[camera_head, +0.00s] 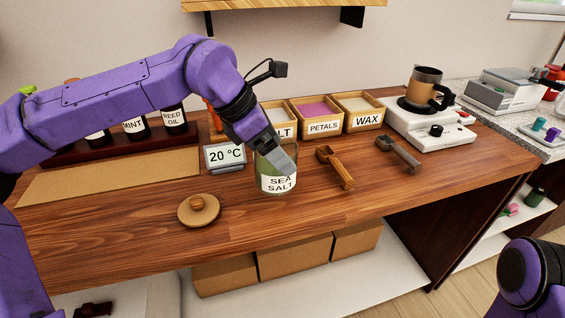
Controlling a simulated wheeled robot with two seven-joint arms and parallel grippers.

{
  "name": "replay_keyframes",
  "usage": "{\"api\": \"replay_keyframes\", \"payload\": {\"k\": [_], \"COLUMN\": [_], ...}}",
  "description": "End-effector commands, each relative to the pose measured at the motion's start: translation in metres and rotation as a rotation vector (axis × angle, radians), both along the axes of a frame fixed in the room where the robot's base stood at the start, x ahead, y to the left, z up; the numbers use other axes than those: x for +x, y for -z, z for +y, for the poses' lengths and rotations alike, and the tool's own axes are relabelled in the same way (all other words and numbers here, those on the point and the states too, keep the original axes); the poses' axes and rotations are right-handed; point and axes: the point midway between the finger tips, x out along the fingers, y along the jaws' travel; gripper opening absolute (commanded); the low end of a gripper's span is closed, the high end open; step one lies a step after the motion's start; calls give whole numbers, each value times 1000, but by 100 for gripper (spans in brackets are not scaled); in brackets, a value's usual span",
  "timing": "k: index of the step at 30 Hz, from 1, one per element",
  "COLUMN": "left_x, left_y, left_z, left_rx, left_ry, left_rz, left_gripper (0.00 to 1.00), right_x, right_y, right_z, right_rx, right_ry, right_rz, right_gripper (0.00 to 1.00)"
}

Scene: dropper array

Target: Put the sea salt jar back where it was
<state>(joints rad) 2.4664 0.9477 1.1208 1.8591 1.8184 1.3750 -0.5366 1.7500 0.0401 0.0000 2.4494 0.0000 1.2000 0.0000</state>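The sea salt jar (277,183) is a greenish glass jar with a white label. It stands upright near the middle of the wooden counter, or very close to its surface. My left gripper (280,160) reaches down from the upper left to the jar's rim, and its fingers overlap the upper part of the jar. I cannot tell whether they are shut on it. A round wooden lid with a knob (198,211) lies on the counter, left of the jar. Only a part of my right arm shows at the lower right; its gripper is out of view.
Wooden boxes labelled petals (322,127) and wax (367,121) stand behind, with another partly hidden. A temperature display (225,156) is left of the jar. Two wooden scoops (335,168) (399,153) lie to its right. A white heater (435,128) holds a mug. The front right counter is clear.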

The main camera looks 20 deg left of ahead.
Motion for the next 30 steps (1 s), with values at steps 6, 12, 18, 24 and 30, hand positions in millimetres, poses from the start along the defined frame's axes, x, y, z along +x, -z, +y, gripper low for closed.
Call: {"api": "replay_keyframes", "payload": {"k": [6,12,18,24,30], "left_x": [17,18,18,18,18], "left_y": [21,51,52,55,54], "left_z": [-9,-10,-9,-9,-10], "left_rx": [0,-2,-2,0,-1], "left_ry": [1,3,2,2,3], "left_rz": [0,-3,-4,-1,-2], "left_gripper": [14,14,14,100,100], "right_x": [0,0,0,0,0], "right_y": [-2,0,0,1,0], "right_z": [0,0,0,0,0], "right_rx": [1,1,0,1,1], "right_ry": [0,0,0,0,0], "right_rz": [1,1,0,1,1], "right_gripper": [43,43,43,43,43]}}
